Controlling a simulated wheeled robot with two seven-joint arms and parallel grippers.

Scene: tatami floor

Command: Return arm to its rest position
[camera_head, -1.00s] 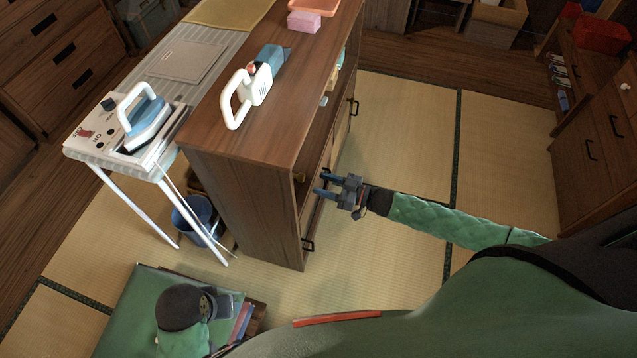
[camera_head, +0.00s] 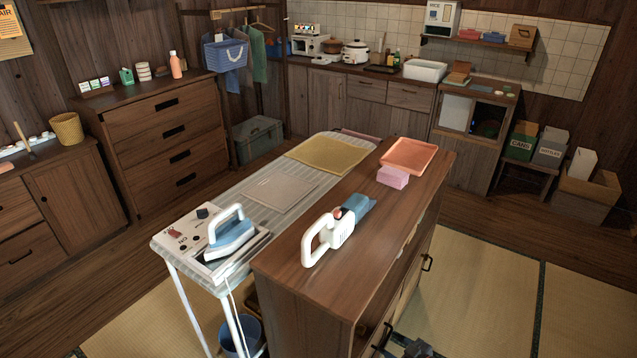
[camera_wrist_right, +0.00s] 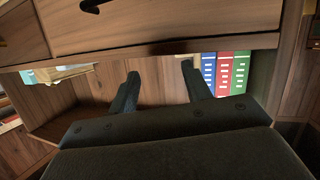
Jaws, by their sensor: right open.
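My right gripper (camera_head: 412,348) shows only in part at the bottom edge of the head view, beside the front of the wooden cabinet (camera_head: 285,275). In the right wrist view, its two dark fingers (camera_wrist_right: 160,85) are apart with nothing between them. They point toward a wooden furniture front with a drawer (camera_wrist_right: 165,22) above and an open shelf space below. Most of the right arm is out of view. My left gripper is not in the current views.
A white handheld appliance (camera_head: 326,238), a pink block (camera_head: 392,178) and an orange tray (camera_head: 409,155) are on the cabinet top. An iron (camera_head: 231,238) rests on the ironing board (camera_head: 215,205) alongside. Tatami floor (camera_head: 480,300) is clear at right. Coloured binders (camera_wrist_right: 224,73) stand on the shelf.

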